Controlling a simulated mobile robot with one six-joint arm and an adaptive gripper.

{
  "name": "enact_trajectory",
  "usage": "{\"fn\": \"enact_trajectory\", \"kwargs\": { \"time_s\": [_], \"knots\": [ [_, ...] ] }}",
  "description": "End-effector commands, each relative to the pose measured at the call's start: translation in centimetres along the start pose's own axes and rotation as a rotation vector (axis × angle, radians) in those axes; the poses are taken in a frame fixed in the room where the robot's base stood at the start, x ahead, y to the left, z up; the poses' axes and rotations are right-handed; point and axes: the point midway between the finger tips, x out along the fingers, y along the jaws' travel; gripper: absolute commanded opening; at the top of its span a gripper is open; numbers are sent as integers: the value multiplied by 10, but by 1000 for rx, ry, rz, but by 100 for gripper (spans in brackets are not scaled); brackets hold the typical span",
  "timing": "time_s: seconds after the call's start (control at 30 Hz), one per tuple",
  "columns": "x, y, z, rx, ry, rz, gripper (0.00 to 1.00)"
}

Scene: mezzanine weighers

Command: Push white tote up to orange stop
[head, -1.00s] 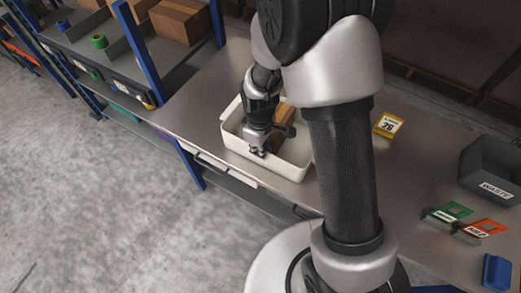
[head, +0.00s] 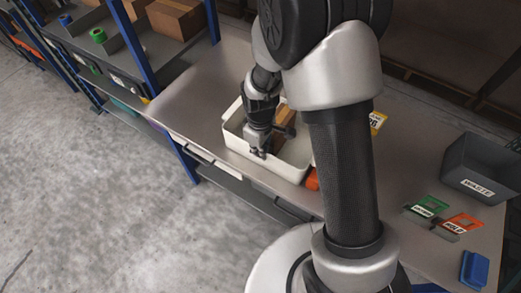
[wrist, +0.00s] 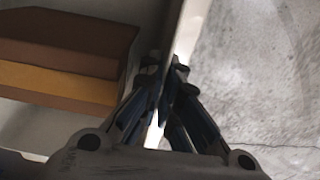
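The white tote (head: 280,168) stands on the grey bench, left of my arm in the head view, with a brown cardboard box (head: 283,118) inside. The box also shows in the wrist view (wrist: 60,65). The orange stop (head: 312,180) shows at the tote's right corner, partly hidden by my arm. The gap there is tiny or none; I cannot tell if they touch. My gripper (head: 258,153) is at the tote's near wall. In the wrist view my fingers (wrist: 165,75) are closed on either side of the white wall.
A grey waste bin (head: 482,168), green and orange label cards (head: 462,222) and a blue block (head: 474,269) are on the bench to the right. Shelving with boxes (head: 177,18) stands at upper left. The bench left of the tote is clear.

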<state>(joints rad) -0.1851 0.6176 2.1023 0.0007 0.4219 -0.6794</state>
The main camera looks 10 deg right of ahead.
Motion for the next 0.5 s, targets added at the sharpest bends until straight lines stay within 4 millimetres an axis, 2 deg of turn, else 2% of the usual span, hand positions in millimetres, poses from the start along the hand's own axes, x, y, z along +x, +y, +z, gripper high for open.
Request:
{"fn": "enact_trajectory", "kwargs": {
  "time_s": [0.17,0.2,0.5],
  "knots": [
    [0,0,0,1,1,1,0],
    [0,0,0,1,1,1,6],
    [0,0,0,0,1,0,26]
  ]
}}
